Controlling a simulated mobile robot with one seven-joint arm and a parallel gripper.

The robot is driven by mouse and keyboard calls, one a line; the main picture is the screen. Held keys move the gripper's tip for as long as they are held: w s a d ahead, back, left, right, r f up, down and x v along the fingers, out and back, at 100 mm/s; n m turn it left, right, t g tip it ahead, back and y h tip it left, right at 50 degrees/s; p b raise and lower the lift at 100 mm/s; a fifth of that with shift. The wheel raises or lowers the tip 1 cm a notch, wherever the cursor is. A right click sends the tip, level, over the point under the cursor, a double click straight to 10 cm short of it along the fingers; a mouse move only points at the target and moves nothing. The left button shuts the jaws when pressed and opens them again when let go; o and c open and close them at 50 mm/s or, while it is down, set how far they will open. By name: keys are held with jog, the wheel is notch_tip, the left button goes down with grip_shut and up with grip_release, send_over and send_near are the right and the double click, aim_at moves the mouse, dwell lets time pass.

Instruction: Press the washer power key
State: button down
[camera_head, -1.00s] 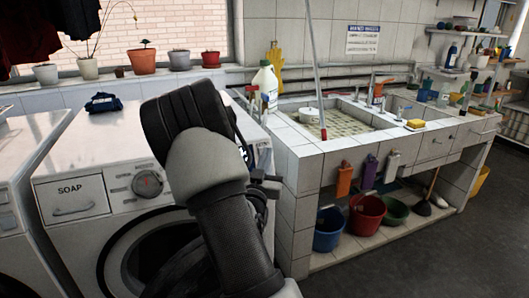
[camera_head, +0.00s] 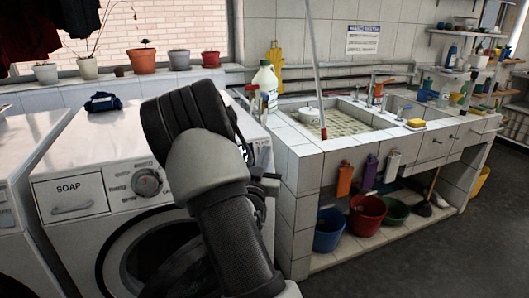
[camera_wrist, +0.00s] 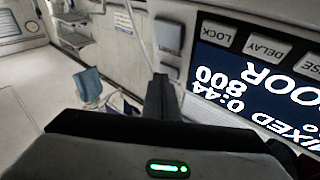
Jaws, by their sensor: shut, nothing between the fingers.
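The white washer (camera_head: 85,222) stands at the left in the head view, with a SOAP drawer, a dial and a round door on its front. My arm hides the right part of its panel. The wrist view shows that panel close: a lit blue display (camera_wrist: 240,85) and grey keys marked LOCK (camera_wrist: 217,31) and DELAY (camera_wrist: 268,46). A larger blank-looking grey key (camera_wrist: 167,33) sits beyond LOCK; I see no label on it. My gripper (camera_wrist: 160,80) is shut and empty, its dark fingertips just below that key in the picture. Contact cannot be told.
A tiled sink counter (camera_head: 300,150) stands right of the washer, with a white jug (camera_head: 265,82) at its near end. A blue bucket (camera_head: 329,230) and others stand beneath. The floor at right is clear.

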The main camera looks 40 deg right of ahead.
dwell(0.6)
jog(key=shift+s+a+r, duration=0.15)
jog(key=shift+s, duration=0.3)
jog(key=shift+s+a+r, duration=0.2)
jog(key=shift+s+r, duration=0.1)
jog(key=shift+s, duration=0.6)
jog(key=shift+s+a+r, duration=0.25)
jog(key=shift+s+r, duration=0.1)
jog(key=shift+s, duration=0.6)
jog(key=shift+s+a+r, duration=0.2)
jog(key=shift+s+r, duration=0.1)
jog(key=shift+s, duration=0.6)
